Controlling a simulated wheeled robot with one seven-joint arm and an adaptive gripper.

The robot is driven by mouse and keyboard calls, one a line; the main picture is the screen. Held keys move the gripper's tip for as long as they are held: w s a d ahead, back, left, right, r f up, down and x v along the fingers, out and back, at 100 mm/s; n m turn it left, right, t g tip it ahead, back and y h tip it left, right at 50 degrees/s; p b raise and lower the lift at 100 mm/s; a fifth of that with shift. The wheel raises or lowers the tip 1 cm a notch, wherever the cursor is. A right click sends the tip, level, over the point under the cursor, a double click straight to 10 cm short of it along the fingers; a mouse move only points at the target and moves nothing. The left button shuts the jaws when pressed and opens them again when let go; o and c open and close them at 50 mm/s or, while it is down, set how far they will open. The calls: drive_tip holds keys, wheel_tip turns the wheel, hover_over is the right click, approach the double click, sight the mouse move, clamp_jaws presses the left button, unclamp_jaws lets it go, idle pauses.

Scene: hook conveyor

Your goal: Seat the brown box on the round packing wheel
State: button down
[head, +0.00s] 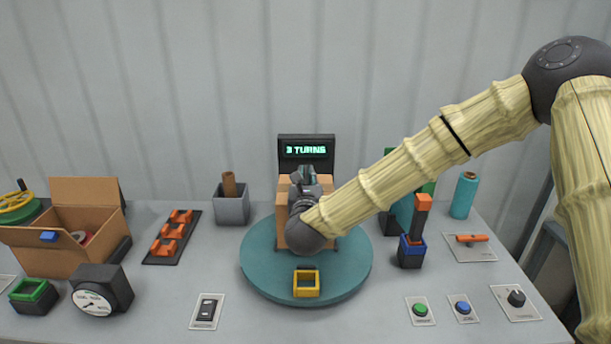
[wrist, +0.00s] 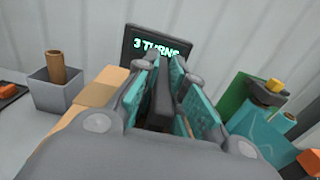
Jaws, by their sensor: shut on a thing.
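The brown box (head: 283,208) stands over the back half of the round teal packing wheel (head: 262,278). My arm and wrist cover much of its front, and I cannot tell whether its base sits fully on the wheel. My gripper (head: 304,172) is at the top of the box, pointing away from me. In the wrist view my gripper (wrist: 163,85) has its teal fingers shut on a dark grey bar (wrist: 160,105), which seems to be the box's handle. The box top (wrist: 102,88) shows left of the fingers.
A yellow square frame (head: 306,283) is on the wheel's front. A display (head: 306,149) behind reads "3 TURNS". An open carton (head: 60,245) is far left.

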wheel_tip(320, 180, down, 4)
drive_tip(key=shift+d+f+b, duration=0.1)
drive_tip(key=shift+b, duration=0.2)
idle(0.3)
drive_tip(key=shift+s+b, duration=0.25)
drive_tip(key=shift+b, duration=0.25)
idle(0.7)
drive_tip(key=shift+f+b, duration=0.45)
drive_tip(key=shift+b, duration=0.95)
idle(1.4)
drive_tip(key=c, duration=1.4)
unclamp_jaws()
drive_tip(key=shift+r, duration=0.1)
drive_tip(key=shift+s, duration=0.15)
